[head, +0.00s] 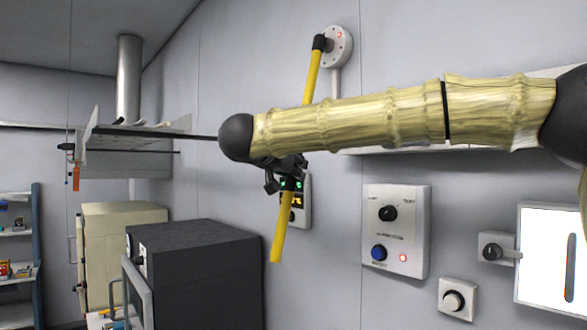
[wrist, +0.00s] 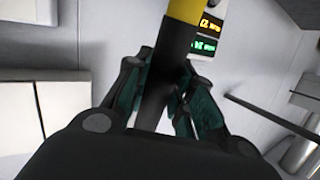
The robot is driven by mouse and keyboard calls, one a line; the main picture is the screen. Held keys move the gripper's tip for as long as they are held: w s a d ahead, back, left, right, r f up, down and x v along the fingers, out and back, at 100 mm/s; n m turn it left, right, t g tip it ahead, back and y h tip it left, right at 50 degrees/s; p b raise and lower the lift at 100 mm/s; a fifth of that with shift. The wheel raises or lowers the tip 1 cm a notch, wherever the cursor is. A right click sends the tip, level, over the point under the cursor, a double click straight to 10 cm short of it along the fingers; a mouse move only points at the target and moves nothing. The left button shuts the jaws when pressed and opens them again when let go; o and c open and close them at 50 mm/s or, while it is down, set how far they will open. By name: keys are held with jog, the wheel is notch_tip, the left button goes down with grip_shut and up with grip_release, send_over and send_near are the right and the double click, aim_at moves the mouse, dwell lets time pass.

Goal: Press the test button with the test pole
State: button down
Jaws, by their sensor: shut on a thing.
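The test pole (head: 312,75) is a yellow rod with a black tip, tilted steeply in the head view. Its middle is hidden behind my arm, and its lower end shows below my gripper (head: 287,178). The gripper is shut on the pole. In the wrist view, a black section of the pole (wrist: 176,50) lies between the fingers of the gripper (wrist: 163,85). A round white wall unit (head: 340,48) with a small red light is high on the wall. The pole's black tip overlaps its left edge; I cannot tell whether they touch. No separate test button is clear.
A white control panel (head: 397,230) with a black knob and blue button is on the wall. A small display box (head: 300,203) is behind the gripper. A dark cabinet (head: 195,270) stands below left. A shelf (head: 140,130) juts out at left.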

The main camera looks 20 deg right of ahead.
jog(key=s+a+p, duration=0.2)
jog(key=s+a, duration=0.1)
jog(key=a, duration=0.7)
jog(key=shift+s+a+p, duration=0.25)
jog(key=shift+s+p, duration=0.05)
jog(key=shift+s, duration=0.1)
dwell(0.6)
dwell(1.1)
